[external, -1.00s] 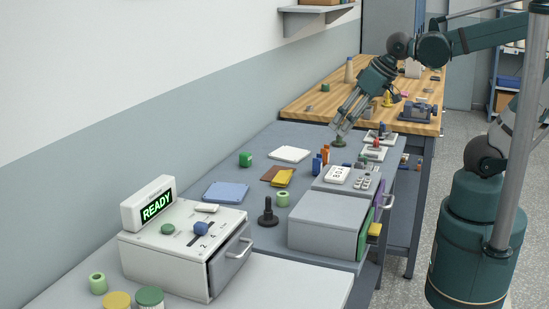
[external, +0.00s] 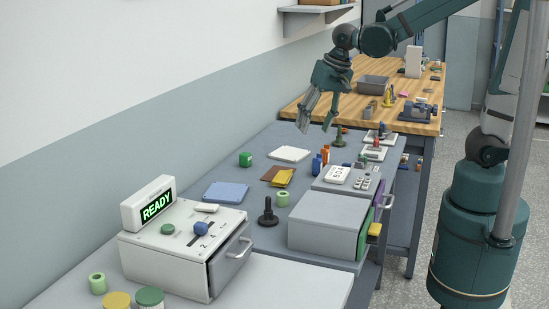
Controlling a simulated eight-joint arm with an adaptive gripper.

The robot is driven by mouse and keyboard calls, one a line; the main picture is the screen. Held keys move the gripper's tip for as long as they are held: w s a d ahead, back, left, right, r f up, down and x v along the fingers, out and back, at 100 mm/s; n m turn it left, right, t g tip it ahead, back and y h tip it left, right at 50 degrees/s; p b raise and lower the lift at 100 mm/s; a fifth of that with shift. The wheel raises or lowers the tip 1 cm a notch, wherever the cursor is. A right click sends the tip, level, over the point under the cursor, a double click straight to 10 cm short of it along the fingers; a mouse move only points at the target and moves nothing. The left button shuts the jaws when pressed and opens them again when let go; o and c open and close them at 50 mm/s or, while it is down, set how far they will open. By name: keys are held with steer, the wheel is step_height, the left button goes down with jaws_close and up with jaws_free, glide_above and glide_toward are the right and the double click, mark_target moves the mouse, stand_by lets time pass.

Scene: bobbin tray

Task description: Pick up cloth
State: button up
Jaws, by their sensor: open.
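Two flat pieces on the grey table could be the cloth: a blue folded-looking square (external: 226,192) behind the white box and a white square (external: 289,154) farther back. I cannot tell from this view which is the cloth. My gripper (external: 315,127) is open and empty, pointing down in the air over the far part of the table. In the picture its fingertips are just above and to the right of the white square, apart from it.
Brown and yellow flat pieces (external: 279,176) lie between the squares. A green block (external: 246,159), a black knobbed post (external: 267,213) and a green bobbin (external: 283,199) stand nearby. Small blue and orange upright items (external: 320,160) stand right. The white box with a READY display (external: 157,205) is in front.

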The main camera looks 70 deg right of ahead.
steer(key=w+f+m+g+p, duration=0.2)
steer(key=w+f+m, duration=0.25)
steer(key=w, duration=0.25)
steer(key=m+g+p, duration=0.1)
steer(key=m+p, duration=0.1)
steer(key=m, duration=0.1)
glide_toward(282, 175)
steer(key=shift+w+f+m+g, duration=0.2)
steer(key=shift+f+m+g, duration=0.15)
steer(key=shift+f, duration=0.3)
steer(key=shift+f, duration=1.3)
steer(key=shift+f, duration=0.1)
steer(key=shift+f+b, duration=0.3)
steer(key=shift+f, duration=2.2)
